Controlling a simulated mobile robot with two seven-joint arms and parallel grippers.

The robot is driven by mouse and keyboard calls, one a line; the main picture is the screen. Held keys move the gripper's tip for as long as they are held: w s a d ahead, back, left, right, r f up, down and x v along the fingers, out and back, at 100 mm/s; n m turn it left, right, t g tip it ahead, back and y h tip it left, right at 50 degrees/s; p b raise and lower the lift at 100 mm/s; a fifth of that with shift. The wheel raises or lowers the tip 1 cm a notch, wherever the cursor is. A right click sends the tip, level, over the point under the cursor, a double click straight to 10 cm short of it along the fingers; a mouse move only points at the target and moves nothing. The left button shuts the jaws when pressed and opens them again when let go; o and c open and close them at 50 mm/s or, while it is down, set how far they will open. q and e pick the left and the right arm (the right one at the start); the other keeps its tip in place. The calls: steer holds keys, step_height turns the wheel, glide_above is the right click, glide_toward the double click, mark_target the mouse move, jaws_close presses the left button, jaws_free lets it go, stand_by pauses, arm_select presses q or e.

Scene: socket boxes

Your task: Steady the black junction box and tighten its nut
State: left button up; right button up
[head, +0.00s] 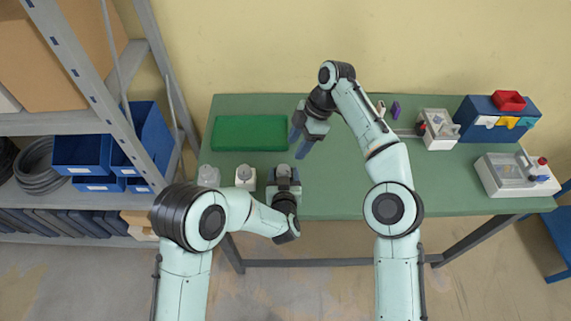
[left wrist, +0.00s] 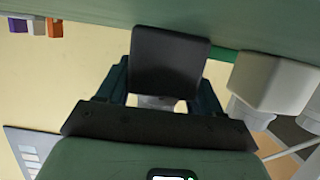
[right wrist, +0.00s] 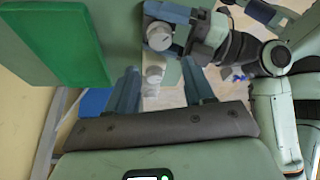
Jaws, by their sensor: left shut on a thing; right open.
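The black junction box (left wrist: 170,62) is between the fingers of my left gripper (head: 284,187), which is shut on it at the front edge of the green table. A pale grey round nut (right wrist: 159,36) sits on top of the box in the right wrist view; it also shows small in the head view (head: 283,170). I cannot tell how tight it is. My right gripper (head: 299,140) is open and empty, apart from the box and above the table behind it. Its two blue fingers frame a gap in the right wrist view (right wrist: 161,88).
A white box (head: 245,178) and a grey box (head: 208,176) stand left of the black box. A green mat (head: 250,133) lies behind them. Trays and fixtures with coloured parts (head: 516,176) are at the right. Shelving (head: 150,60) stands at the left. The table's middle is clear.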

mark_target(283, 169)
steer(key=x, duration=0.9)
steer(key=shift+s+a+f, duration=0.1)
steer(key=shift+a+f, duration=0.05)
steer(key=c, duration=0.8)
